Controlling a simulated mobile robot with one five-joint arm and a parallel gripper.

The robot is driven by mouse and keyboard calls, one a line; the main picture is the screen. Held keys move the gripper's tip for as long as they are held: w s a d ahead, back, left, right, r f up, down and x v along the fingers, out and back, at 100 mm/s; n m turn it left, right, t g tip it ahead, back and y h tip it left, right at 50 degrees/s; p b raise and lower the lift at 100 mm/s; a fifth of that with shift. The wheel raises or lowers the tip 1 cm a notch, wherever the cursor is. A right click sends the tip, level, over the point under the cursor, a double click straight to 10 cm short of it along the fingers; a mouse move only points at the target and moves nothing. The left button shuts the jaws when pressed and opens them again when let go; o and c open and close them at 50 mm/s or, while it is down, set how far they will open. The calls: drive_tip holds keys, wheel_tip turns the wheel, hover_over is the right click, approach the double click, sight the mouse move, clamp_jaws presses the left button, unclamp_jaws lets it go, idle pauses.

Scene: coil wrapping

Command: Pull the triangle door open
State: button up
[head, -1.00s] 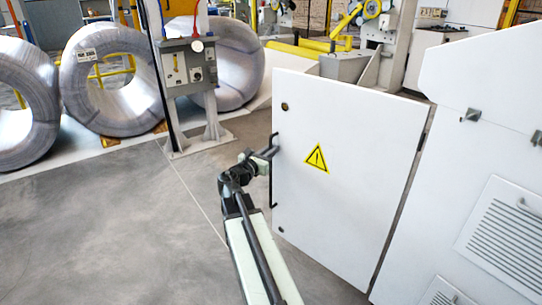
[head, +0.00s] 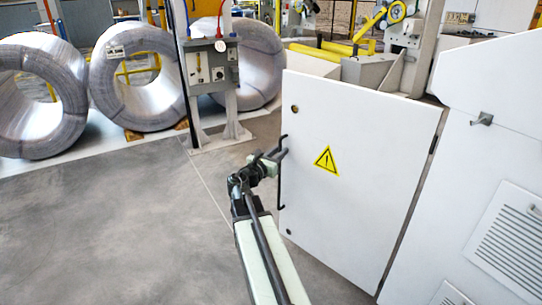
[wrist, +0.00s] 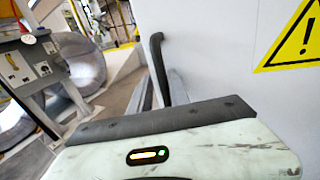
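The triangle door (head: 345,205) is a white panel with a yellow warning triangle (head: 326,160). Its right edge is beside the white cabinet. The triangle also shows at the upper right of the wrist view (wrist: 291,36). A thin black upright handle (head: 281,190) runs along the door's left edge and also shows in the wrist view (wrist: 158,62). My gripper (head: 272,156) is at the upper part of the handle. In the wrist view a grey finger stands just right of the handle. The palm hides the lower handle, and I cannot tell whether the fingers press on it.
The white cabinet (head: 465,190) with vents fills the right side. A grey control box (head: 210,66) on a post and large wire coils (head: 135,75) stand at the back left. The grey floor (head: 110,220) left of the door is clear.

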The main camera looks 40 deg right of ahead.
drive_tip(key=v, duration=0.7)
drive_tip(key=shift+s+a, duration=0.15)
drive_tip(key=shift+a, duration=0.2)
